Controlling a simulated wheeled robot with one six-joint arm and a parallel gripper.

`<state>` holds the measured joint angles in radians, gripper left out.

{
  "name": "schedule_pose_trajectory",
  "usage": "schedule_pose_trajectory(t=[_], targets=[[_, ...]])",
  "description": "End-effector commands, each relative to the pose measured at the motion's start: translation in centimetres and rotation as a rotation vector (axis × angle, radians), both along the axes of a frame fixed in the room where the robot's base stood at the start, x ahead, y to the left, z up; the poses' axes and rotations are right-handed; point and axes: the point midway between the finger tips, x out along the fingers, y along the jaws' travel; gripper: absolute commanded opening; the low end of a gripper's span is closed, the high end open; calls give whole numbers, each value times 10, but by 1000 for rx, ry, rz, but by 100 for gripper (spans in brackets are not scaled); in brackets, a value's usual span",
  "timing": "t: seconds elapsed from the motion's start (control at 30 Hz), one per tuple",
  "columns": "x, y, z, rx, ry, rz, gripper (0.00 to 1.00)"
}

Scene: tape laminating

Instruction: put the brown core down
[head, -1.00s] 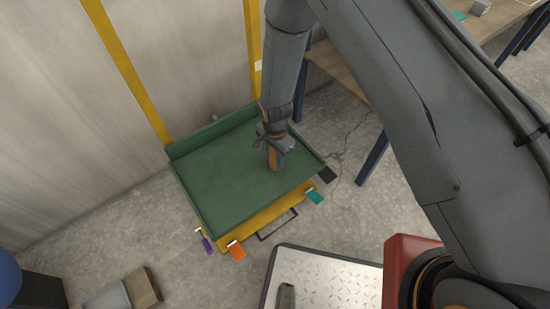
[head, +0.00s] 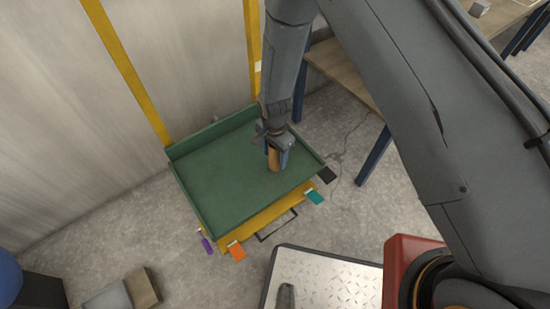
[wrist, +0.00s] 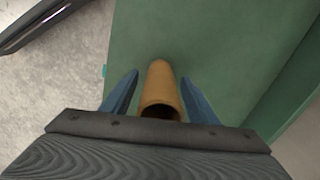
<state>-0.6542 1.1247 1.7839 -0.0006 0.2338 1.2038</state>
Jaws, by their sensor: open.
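The brown core (head: 274,159) is a short hollow tube over the green tray (head: 222,190), in the tray's right half. In the wrist view the core (wrist: 161,86) lies between the two blue fingers, its open end toward the camera. My gripper (wrist: 160,88) is open, with a gap of green showing on each side of the core. In the head view my gripper (head: 277,160) points down over the tray around the core. The core appears to rest on the tray floor, but its contact with the floor is hard to see.
Coloured tags, purple (head: 206,244), orange (head: 236,251) and teal (head: 315,197), hang along the tray's front. A metal plate (head: 325,280) lies in front. A table (head: 350,80) stands at the right. The tray's left half is clear.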

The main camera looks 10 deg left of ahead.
Motion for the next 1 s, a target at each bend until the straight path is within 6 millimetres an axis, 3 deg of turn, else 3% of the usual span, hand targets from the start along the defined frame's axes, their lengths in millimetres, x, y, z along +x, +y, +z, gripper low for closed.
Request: schedule_pose_trajectory(t=[0.2, 0.4, 0.87, 1.0], targets=[[1, 1, 49, 2, -4, 0, 54], [1, 1, 83, 2, -2, 0, 54], [1, -1, 105, 1, -2, 5, 54], [6, -13, 135, 5, -4, 40, 54]])
